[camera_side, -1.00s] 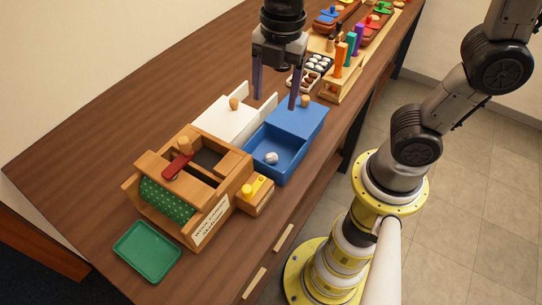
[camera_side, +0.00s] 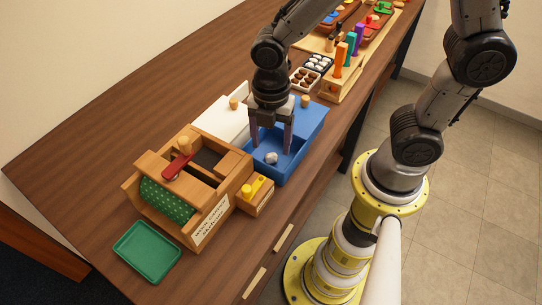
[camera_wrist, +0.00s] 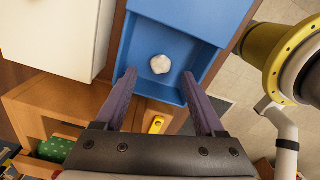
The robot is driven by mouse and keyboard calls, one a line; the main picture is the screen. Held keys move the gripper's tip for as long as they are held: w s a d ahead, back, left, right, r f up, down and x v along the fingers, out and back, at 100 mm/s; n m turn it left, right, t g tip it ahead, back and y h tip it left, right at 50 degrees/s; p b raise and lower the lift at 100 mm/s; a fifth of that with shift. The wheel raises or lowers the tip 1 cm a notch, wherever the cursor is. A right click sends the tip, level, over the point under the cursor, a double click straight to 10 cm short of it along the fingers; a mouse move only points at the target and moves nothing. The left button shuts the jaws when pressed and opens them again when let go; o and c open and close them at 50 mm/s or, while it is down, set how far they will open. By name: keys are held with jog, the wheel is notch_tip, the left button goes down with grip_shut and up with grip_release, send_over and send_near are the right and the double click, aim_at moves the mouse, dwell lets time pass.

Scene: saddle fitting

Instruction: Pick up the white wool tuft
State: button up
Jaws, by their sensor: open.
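The white wool tuft (camera_side: 271,158) lies on the floor of the open part of the blue box (camera_side: 297,167). It also shows in the wrist view (camera_wrist: 160,64) as a small round white lump, inside the blue walls. My gripper (camera_side: 271,152) is open and empty, pointing down over the blue box. In the wrist view the two purple-grey fingers (camera_wrist: 160,72) stand wide apart, with the tuft between their lines and beyond their tips. The fingers look close above the tuft; the exact height is hard to tell.
A white box (camera_side: 222,122) stands left of the blue one. A wooden frame with a green dotted roll (camera_side: 167,201) and a yellow-topped block (camera_side: 258,187) stand in front. A green tray (camera_side: 147,252) lies at the near end. Colored pegs (camera_side: 350,50) stand farther back.

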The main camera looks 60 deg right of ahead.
aim_at(271, 153)
jog(key=shift+d+f, duration=0.15)
jog(key=shift+f, duration=1.6)
grip_shut()
